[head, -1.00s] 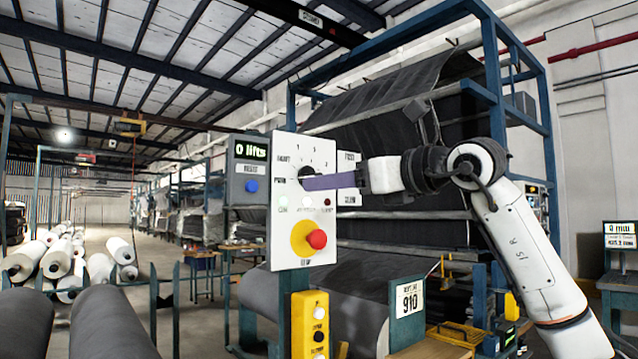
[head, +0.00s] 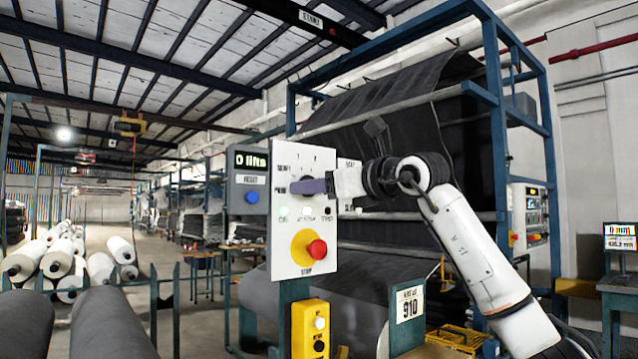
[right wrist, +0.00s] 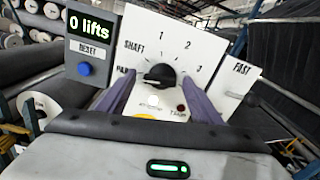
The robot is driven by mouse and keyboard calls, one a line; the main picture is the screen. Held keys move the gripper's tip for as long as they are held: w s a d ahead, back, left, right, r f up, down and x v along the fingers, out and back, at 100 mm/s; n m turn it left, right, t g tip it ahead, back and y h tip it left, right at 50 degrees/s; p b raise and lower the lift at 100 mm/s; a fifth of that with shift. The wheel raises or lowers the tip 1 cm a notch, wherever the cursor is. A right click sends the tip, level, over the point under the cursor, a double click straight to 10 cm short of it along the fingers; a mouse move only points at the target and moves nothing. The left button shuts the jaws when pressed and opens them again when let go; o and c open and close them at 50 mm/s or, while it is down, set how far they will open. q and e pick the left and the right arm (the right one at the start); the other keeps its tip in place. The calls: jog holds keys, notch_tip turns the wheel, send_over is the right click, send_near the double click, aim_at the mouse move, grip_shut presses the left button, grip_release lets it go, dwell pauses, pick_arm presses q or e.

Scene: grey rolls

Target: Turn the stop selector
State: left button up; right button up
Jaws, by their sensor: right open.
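The stop selector is a black rotary knob (right wrist: 159,76) on a white control panel (head: 318,222). In the right wrist view numbers ring the knob, with SHAFT at its upper left, and its pointer looks turned to the left. My right gripper (head: 298,187) is at the panel in the head view and partly covers the knob. Its two purple fingers (right wrist: 160,97) are open, one on each side of the knob. I cannot tell whether they touch it. My left gripper is not in view.
Below the knob are small lamps and a red button (head: 317,249) on a yellow base. A grey box (head: 249,175) reading "0 lifts" with a blue button adjoins the panel's left. A yellow button box (head: 310,328) hangs below. A blue frame with dark fabric stands behind.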

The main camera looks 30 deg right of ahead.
jog(key=c, duration=1.1)
jog(key=shift+o, duration=0.2)
jog(key=m, duration=2.3)
jog(key=shift+d+r, duration=0.2)
jog(key=shift+d, duration=0.15)
jog(key=shift+m, duration=0.5)
